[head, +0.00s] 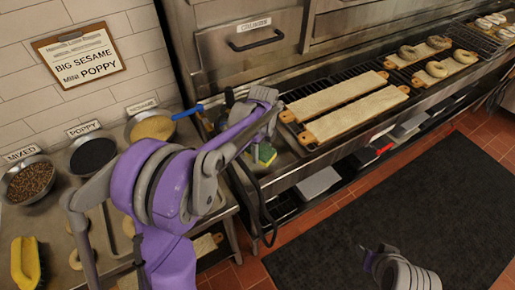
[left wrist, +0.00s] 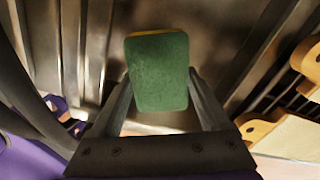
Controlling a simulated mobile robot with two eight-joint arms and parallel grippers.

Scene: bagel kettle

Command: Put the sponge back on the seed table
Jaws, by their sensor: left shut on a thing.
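The sponge (head: 266,153), green with a yellow layer, is in my left gripper (head: 262,142) at the left end of the oven counter. In the left wrist view the green face of the sponge (left wrist: 158,75) fills the space between both fingers, with a thin yellow edge at its top. The gripper is shut on it. I cannot tell whether the sponge touches the metal below it. The seed table (head: 50,222) is at the left, partly hidden by my purple left arm.
Bowls of mixed seed (head: 30,181), poppy (head: 92,154) and sesame (head: 152,128) line the table's back. Bagel boards (head: 345,100) lie on the oven grates right of the sponge. A blue handle (head: 187,113) sticks out by the sesame bowl.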

